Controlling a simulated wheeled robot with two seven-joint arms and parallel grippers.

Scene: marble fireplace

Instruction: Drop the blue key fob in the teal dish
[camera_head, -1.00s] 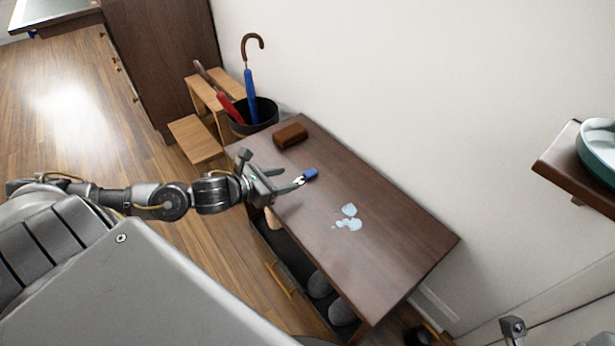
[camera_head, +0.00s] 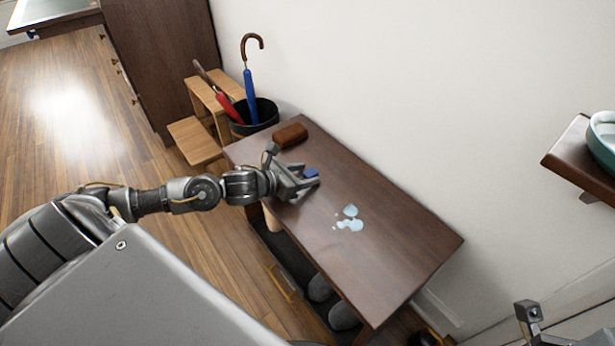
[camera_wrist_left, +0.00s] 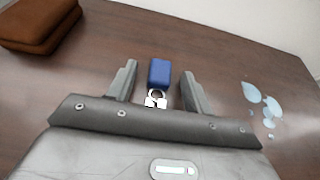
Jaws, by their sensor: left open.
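The blue key fob (camera_head: 311,173) lies on the dark wooden bench top (camera_head: 385,232). In the left wrist view the fob (camera_wrist_left: 159,72) shows with its metal ring and keys toward me. My left gripper (camera_head: 308,176) is open, with its fingers on either side of the fob and keys; a gap shows on both sides. The teal dish (camera_head: 602,145) stands on a wall shelf at the right edge of the head view, partly cut off. Part of my right gripper (camera_head: 528,312) may show at the bottom right, but its fingers are not clear.
A brown leather case (camera_head: 290,135) lies at the bench's back end, and a pale blue puddle (camera_head: 349,220) lies nearer its middle. A black umbrella stand (camera_head: 262,117) stands behind the bench. The dark wall shelf (camera_head: 565,160) juts out at right.

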